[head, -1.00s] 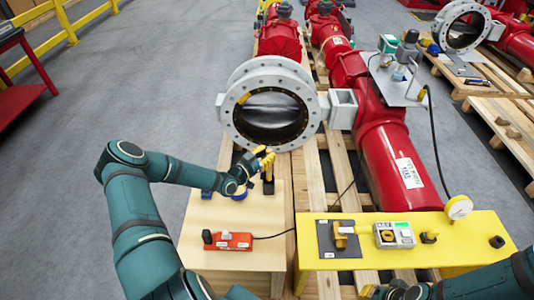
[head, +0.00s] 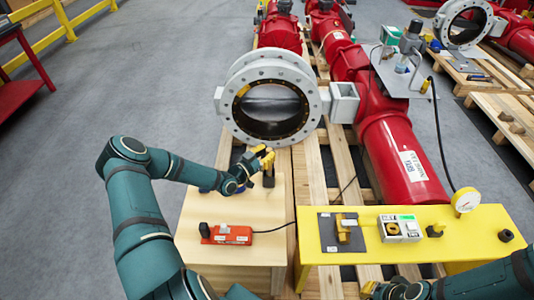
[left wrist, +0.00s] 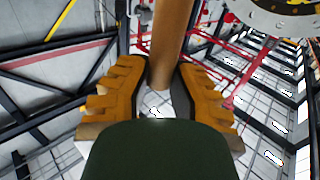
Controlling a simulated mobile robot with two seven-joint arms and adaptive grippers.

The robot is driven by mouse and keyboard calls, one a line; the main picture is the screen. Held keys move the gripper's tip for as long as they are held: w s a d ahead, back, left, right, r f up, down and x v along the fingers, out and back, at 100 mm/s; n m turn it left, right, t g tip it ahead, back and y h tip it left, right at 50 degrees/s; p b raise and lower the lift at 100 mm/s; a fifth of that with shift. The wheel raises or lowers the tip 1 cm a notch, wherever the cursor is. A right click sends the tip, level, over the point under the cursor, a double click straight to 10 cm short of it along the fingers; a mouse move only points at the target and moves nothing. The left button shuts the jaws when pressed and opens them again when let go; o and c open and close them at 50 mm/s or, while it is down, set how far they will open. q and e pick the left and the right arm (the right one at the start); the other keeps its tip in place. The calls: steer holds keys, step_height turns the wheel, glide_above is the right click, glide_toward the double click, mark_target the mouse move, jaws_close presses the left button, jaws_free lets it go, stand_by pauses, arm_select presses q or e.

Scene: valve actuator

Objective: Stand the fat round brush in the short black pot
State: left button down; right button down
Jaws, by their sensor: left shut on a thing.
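My left gripper (head: 264,157) is over the far right part of the pale wooden box top, with its yellow fingers closed. In the left wrist view its fingers (left wrist: 162,88) are shut on a smooth brown round shaft (left wrist: 167,40), which looks like the brush's handle. The brush's head is not clearly visible. A dark upright shape (head: 268,179) shows just below the fingers; I cannot tell whether it is a pot or part of the brush. My right gripper (head: 398,289) is at the bottom edge, partly cut off, its opening unclear.
The wooden box (head: 190,238) bears an orange power strip (head: 227,235) and a small black upright object (head: 204,230). A yellow bench (head: 470,214) on the right holds a gauge (head: 466,200) and a small black round piece (head: 506,236). A large grey valve ring (head: 228,107) stands behind the gripper.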

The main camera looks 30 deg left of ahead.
arm_select(q)
steer(key=c, duration=0.9)
jaws_free()
steer(key=v, duration=1.2)
steer(key=shift+s, duration=0.1)
